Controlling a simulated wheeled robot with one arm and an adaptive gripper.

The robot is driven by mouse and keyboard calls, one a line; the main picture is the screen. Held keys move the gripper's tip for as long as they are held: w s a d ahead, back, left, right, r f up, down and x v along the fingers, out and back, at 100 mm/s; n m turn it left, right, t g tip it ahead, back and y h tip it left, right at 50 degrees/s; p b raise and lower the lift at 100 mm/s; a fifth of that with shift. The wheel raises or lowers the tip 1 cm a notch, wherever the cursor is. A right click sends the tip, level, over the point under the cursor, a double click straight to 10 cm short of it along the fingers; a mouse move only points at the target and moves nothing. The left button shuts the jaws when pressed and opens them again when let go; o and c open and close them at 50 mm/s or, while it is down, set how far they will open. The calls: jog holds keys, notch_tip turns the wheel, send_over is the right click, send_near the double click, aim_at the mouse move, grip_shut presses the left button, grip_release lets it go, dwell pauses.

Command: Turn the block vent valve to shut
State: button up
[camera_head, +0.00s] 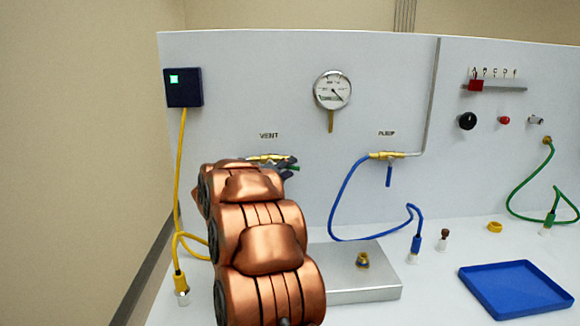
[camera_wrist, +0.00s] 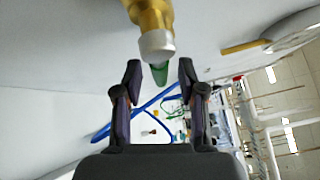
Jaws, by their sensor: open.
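The vent valve (camera_head: 266,157) is a brass fitting on the white panel under the VENT label, partly hidden by my arm in the head view. The wrist view shows its brass body (camera_wrist: 151,14) and pale round end (camera_wrist: 157,44) at the top. A green handle (camera_wrist: 160,73) stands out from it, seen nearly end-on. My gripper (camera_wrist: 160,80) is open, with one dark finger on each side of the green handle and gaps showing on both sides. In the head view my gripper (camera_head: 286,168) is at the valve, mostly behind my arm. The handle's exact angle is unclear.
The pump valve (camera_head: 385,155), with a blue handle hanging down, is to the right. A gauge (camera_head: 332,90) is above. A blue hose (camera_head: 340,200), a grey block (camera_head: 375,280) and a blue tray (camera_head: 515,290) are lower right. A yellow cable (camera_head: 180,150) runs down the left.

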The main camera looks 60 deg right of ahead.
jog(key=shift+d, duration=0.65)
jog(key=shift+c, duration=0.2)
grip_shut()
